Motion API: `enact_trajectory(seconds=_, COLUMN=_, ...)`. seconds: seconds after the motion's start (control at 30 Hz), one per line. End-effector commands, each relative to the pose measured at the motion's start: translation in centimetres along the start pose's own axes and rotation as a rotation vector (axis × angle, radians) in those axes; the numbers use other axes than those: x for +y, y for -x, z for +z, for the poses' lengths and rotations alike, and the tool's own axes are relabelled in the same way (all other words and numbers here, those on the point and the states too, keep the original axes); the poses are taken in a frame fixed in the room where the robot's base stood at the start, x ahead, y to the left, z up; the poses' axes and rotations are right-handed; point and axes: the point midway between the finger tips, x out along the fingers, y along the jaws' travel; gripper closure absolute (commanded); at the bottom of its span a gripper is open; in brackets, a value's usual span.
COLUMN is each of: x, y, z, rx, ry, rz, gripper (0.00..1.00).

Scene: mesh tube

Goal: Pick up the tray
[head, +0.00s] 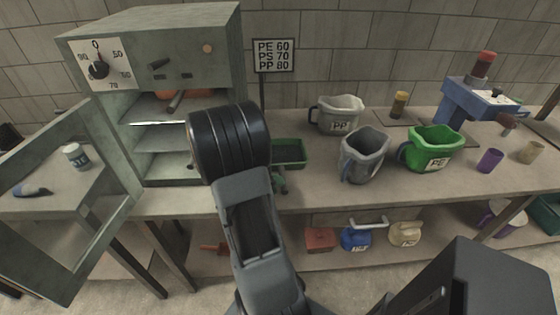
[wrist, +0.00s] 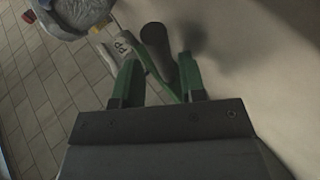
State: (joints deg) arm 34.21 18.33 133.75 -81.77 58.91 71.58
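A shallow green tray (head: 291,151) lies on the bench, right of the oven cabinet and partly hidden behind my arm. My gripper (head: 280,182) shows as small green parts just in front of the tray, mostly hidden by my arm. In the wrist view its two green fingers (wrist: 158,85) stand apart. I cannot tell whether the fingers touch the bar.
The oven cabinet (head: 190,50) stands open at left, its glass door (head: 65,205) swung out. A pale PP jug (head: 340,112), a grey jug (head: 362,158) and a green PE jug (head: 430,148) stand right of the tray. A sign (head: 274,56) rises behind.

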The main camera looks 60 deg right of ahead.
Motion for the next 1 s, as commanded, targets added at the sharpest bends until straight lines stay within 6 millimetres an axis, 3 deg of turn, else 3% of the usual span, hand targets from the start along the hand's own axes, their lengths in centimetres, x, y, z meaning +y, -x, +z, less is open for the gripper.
enact_trajectory(seconds=0.2, x=0.1, y=-2.2, z=0.0, rx=-0.002, ry=-0.001, rz=0.0, gripper=0.62)
enact_trajectory(seconds=0.5, x=0.0, y=-2.5, z=0.0, rx=0.0, ry=-0.001, rz=0.0, gripper=0.62)
enact_trajectory(seconds=0.9, x=0.1, y=-2.4, z=0.0, rx=0.0, ry=-0.001, rz=0.0, gripper=1.0)
enact_trajectory(seconds=1.0, x=0.1, y=-2.4, z=0.0, rx=0.0, ry=-0.001, rz=0.0, gripper=1.0)
